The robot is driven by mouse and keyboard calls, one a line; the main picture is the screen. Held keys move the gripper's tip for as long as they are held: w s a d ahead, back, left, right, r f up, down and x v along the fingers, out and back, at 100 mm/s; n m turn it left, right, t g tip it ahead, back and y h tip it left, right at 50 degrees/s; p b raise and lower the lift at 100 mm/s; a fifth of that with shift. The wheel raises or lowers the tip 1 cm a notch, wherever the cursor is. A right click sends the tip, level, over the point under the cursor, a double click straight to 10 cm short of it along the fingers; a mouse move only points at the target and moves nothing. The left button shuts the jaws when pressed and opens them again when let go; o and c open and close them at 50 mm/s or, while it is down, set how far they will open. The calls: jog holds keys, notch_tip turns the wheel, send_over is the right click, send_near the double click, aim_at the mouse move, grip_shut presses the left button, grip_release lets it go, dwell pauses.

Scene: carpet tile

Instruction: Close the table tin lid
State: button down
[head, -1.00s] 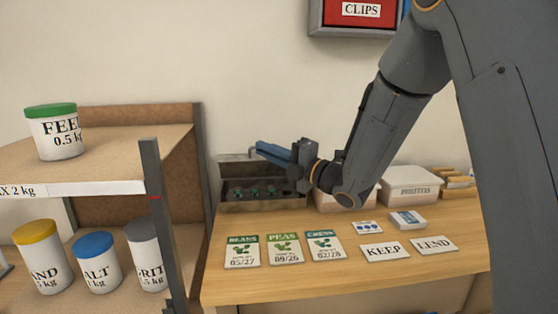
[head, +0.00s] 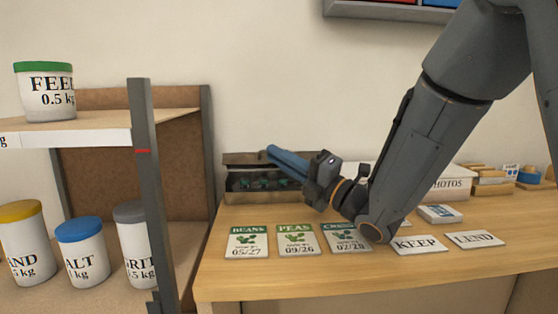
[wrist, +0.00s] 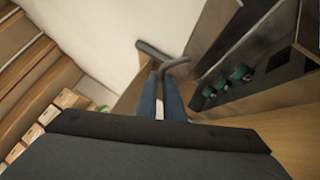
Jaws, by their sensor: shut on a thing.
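The table tin (head: 262,197) stands at the back of the wooden table in the head view, with small green items inside. Its lid (head: 243,158) is raised along the back, so the tin is open. My gripper (head: 272,152) reaches in from the right, with its blue fingers at the lid's upper edge. In the wrist view the fingers (wrist: 160,98) are close together at a thin grey bent handle (wrist: 176,62). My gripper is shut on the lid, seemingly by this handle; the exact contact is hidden. The tin's inside (wrist: 235,82) shows to the right of the fingers.
Seed packets for beans (head: 247,242), peas (head: 297,240) and cress (head: 343,238) lie in front of the tin. KEEP (head: 418,245) and LEND (head: 474,239) cards lie to the right. A PHOTOS box (head: 450,184) stands behind my arm. A shelf post (head: 144,190) rises at left.

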jog(key=shift+f+b, duration=0.3)
jog(key=shift+f, duration=0.3)
jog(key=shift+s, duration=0.1)
jog(key=c, duration=1.9)
grip_release()
jog(key=s+d, duration=0.7)
jog(key=d, duration=0.4)
jog(key=shift+f+b, duration=0.15)
jog(key=shift+b, duration=0.2)
